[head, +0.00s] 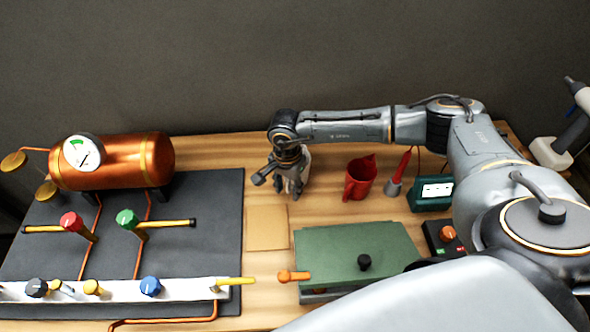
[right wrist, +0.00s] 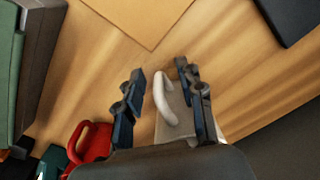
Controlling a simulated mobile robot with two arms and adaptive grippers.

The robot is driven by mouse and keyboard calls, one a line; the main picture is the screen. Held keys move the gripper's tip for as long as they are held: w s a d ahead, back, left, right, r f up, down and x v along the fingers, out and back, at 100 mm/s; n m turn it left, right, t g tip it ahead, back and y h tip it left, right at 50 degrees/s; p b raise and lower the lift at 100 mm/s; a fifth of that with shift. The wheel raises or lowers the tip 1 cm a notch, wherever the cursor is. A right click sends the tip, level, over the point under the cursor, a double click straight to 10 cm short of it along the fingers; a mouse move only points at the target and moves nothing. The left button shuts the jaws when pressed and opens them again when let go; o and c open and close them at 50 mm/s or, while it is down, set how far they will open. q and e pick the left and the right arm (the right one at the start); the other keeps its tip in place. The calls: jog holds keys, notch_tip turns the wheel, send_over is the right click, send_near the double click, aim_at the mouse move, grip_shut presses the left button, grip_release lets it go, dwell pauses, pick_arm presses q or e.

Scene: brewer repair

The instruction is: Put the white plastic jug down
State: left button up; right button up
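The white plastic jug (right wrist: 170,108) shows in the right wrist view, its looped handle between the two fingers of my right gripper (right wrist: 160,95). The fingers stand apart, with a visible gap between the left finger and the handle. In the head view my right gripper (head: 288,185) points down over the back of the wooden table, right of the dark mat. Only a pale sliver of the jug (head: 306,160) shows behind it. I cannot tell for sure whether its base rests on the table. My left gripper is not in view.
A red jug (head: 360,178) and a red-handled tool (head: 400,172) stand to the right. A tan square (head: 267,228) lies in front of the gripper. A green-topped box (head: 350,250) is nearer. A copper boiler (head: 115,162) and pipes occupy the dark mat (head: 205,225).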

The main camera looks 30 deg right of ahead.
grip_shut()
dwell(0.3)
jog(key=shift+r+b, duration=0.35)
jog(key=shift+b, duration=0.1)
notch_tip(320, 180, up, 2)
jog(key=shift+r+b, duration=0.1)
jog(key=shift+b, duration=1.05)
jog(key=s+a+r+b, duration=0.3)
jog(key=s+r, duration=0.2)
jog(key=s, duration=0.1)
jog(key=s+a+r+b, duration=0.2)
jog(key=s+r+b, duration=0.1)
jog(key=s+r, duration=0.25)
jog(key=a+f+n+b, duration=0.4)
jog(key=a+n+b, duration=0.1)
jog(key=a+n, duration=0.15)
jog(key=f+p, duration=0.1)
jog(key=f, duration=0.3)
jog(key=f+p, duration=0.1)
jog(key=f, duration=0.3)
jog(key=shift+w+a+f, duration=0.15)
jog(key=shift+w+f, duration=0.05)
jog(key=shift+f, duration=0.2)
